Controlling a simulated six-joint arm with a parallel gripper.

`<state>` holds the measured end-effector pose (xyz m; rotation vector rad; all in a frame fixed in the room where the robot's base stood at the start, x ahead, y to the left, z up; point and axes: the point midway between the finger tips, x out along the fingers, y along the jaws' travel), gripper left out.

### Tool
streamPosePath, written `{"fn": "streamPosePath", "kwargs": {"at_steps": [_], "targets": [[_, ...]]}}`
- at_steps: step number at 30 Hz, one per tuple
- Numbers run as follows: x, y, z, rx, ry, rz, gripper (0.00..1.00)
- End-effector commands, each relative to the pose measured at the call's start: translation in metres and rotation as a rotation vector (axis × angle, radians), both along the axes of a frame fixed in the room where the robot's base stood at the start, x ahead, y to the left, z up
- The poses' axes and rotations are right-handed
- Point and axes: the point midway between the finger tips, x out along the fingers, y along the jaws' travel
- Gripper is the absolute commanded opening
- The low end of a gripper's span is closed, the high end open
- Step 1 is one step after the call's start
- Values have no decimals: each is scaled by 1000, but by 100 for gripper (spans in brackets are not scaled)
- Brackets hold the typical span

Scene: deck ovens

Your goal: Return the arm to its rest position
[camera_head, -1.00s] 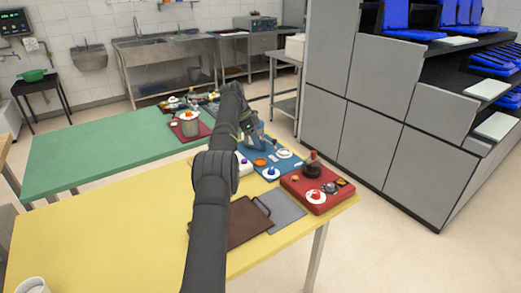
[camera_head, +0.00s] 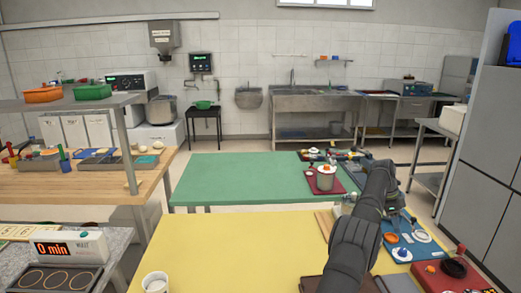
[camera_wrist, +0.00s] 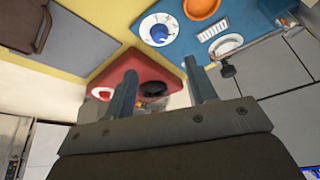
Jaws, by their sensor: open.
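My dark arm reaches over the right side of the yellow table (camera_head: 220,250) in the head view, bent at an elbow. Its end is largely hidden behind my own links there. In the wrist view my gripper (camera_wrist: 161,70) has its two blue-grey fingers well apart, with nothing held between them. Beyond the fingers lies a red tray (camera_wrist: 110,75) with a black round item. A blue tray (camera_wrist: 182,52) holds a white plate with a blue item (camera_wrist: 160,30) and an orange bowl (camera_wrist: 200,7). The gripper appears to be above these trays; the height is unclear.
A green table (camera_head: 240,175) stands behind the yellow one, with a pot (camera_head: 325,178) on a dark red mat. A white cup (camera_head: 155,283) stands at the yellow table's front. A timer (camera_head: 65,248) and a wooden counter (camera_head: 85,185) are left. A grey cabinet (camera_head: 485,150) stands right.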

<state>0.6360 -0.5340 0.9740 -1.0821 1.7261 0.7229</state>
Motion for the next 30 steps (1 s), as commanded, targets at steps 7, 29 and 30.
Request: {"fn": "streamPosePath", "kwargs": {"at_steps": [7,29,30], "targets": [[-9,-18,-48,2,1,-1,52],[-20,-41,-109,0,-1,0,52],[-20,-41,-109,0,0,0,52]]}}
